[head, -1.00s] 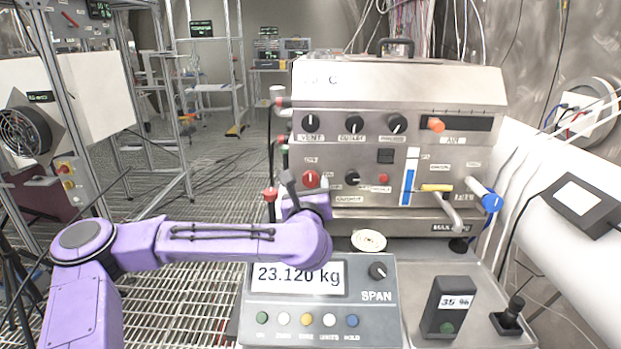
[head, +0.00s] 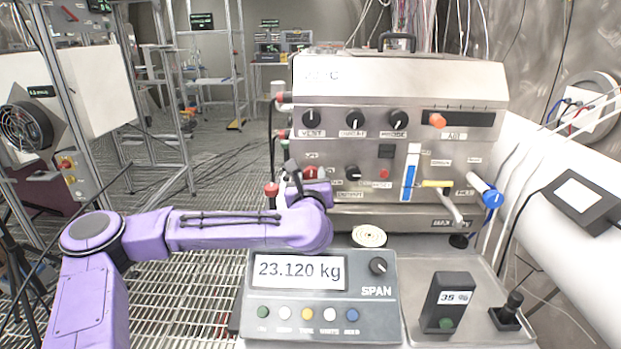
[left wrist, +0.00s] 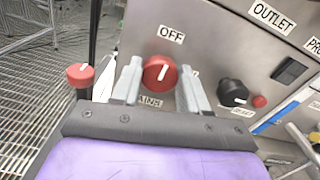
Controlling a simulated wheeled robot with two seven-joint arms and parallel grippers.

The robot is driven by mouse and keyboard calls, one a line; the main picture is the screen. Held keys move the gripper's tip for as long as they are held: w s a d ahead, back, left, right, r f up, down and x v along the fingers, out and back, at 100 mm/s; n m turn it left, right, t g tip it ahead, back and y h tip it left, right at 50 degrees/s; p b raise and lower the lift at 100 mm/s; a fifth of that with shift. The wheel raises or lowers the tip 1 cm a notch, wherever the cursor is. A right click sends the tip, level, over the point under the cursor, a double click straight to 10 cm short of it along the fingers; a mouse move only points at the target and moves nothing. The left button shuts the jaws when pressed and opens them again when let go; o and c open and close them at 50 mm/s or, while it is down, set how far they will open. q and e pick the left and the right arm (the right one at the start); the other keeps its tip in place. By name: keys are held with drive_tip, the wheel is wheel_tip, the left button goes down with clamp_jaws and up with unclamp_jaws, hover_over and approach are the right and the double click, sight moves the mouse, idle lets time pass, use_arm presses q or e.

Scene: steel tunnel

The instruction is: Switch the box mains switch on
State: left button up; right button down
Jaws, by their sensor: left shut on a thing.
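The box (head: 400,90) is a steel cabinet with a sloped top and a front panel of knobs. Its mains switch is a round red knob (left wrist: 158,71) with a white pointer line, below an OFF label in the left wrist view. The pointer leans slightly right of straight up there. The knob also shows at the panel's lower left in the head view (head: 310,172), partly hidden by my gripper. My left gripper (left wrist: 161,80) is shut on the red knob, one finger on each side. A label below the knob is partly covered. My right gripper is out of view.
A black knob (left wrist: 232,92) and a small red button (left wrist: 259,101) sit right of the mains switch. A red-capped post (left wrist: 80,75) stands to its left. A scale display (head: 320,295) lies below my left arm. A yellow-sleeved lever (head: 437,184) sticks out at the panel's right.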

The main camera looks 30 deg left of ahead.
use_arm(q)
drive_tip(key=m, duration=0.4)
drive_tip(key=shift+d, duration=0.1)
drive_tip(key=m, duration=0.4)
drive_tip(key=m+p, duration=0.1)
drive_tip(key=m, duration=0.4)
drive_tip(key=shift+w+d+p, duration=0.1)
drive_tip(key=shift+p, duration=0.25)
drive_tip(key=shift+f+m+p, duration=0.15)
drive_tip(key=shift+m+p, duration=0.7)
drive_tip(key=shift+m, duration=1.35)
drive_tip(key=shift+f, duration=0.1)
drive_tip(key=o, duration=1.1)
drive_tip(key=shift+c, duration=0.2)
